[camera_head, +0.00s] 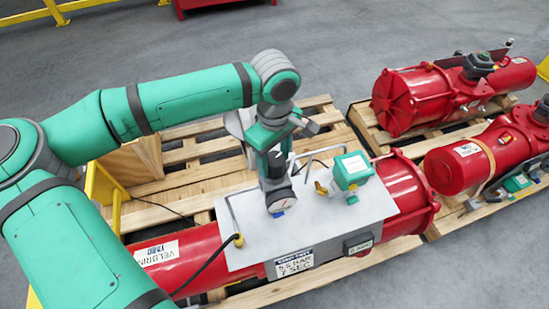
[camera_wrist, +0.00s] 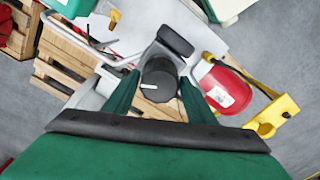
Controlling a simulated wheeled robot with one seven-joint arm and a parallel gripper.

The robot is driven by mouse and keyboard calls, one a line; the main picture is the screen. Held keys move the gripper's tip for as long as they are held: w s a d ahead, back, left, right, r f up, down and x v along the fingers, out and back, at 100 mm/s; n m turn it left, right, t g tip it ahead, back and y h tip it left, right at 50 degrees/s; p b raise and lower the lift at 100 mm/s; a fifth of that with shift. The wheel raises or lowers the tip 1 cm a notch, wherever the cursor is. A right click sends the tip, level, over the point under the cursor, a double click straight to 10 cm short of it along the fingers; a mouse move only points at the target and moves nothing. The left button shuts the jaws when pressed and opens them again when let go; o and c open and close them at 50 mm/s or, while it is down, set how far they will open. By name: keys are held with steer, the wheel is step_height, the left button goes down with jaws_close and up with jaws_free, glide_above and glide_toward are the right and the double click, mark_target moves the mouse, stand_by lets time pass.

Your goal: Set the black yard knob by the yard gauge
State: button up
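The black yard knob (camera_wrist: 158,85) is a dark round knob with a white pointer line, in the middle of the wrist view. My gripper (camera_wrist: 160,76) reaches over it with its two green fingers apart, one on either side. A narrow gap seems to show beside the knob, so I read no firm grip. In the head view my gripper (camera_head: 274,172) points down over the pale plate (camera_head: 240,252) and hides much of the knob.
A teal box (camera_head: 352,170) with a brass fitting stands right of my gripper. A bent grey handle (camera_head: 232,212) rises at its left. A sign reading 5.5 BAR, 7 SEC (camera_head: 295,262) hangs at the plate's front. The red actuator (camera_head: 190,262) lies on a wooden pallet (camera_head: 165,190).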

mark_target(274, 158)
steer(key=shift+o, duration=0.9)
step_height(274, 158, up, 11)
steer(key=shift+f, duration=0.1)
